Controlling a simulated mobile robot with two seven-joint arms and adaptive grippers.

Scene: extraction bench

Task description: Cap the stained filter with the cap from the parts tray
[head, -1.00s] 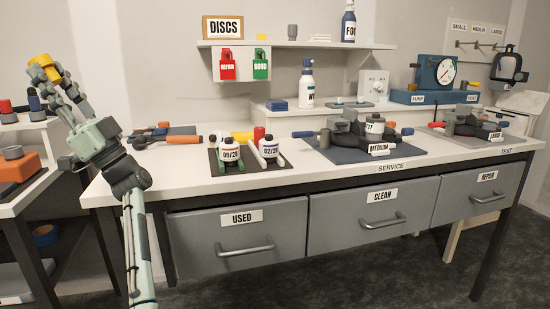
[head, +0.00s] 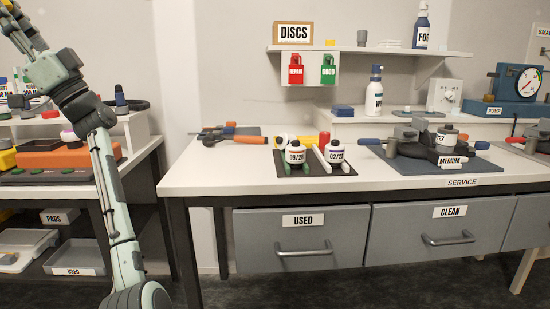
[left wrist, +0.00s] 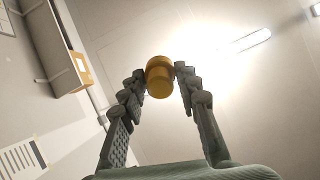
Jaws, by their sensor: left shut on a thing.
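My left gripper (left wrist: 160,72) is shut on a yellow-orange round cap (left wrist: 159,80), held between its fingertips in the left wrist view. In the head view my left arm rises at the left and its fingertips are cut off at the top edge. A grey canister marked /27 (head: 447,139) sits by the MEDIUM mask. I cannot tell which filter is stained. My right gripper is not in view.
A shelf (head: 370,51) hangs above the bench. A side bench (head: 75,174) at left holds an orange block (head: 45,155) and small parts. The bench's left front is clear.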

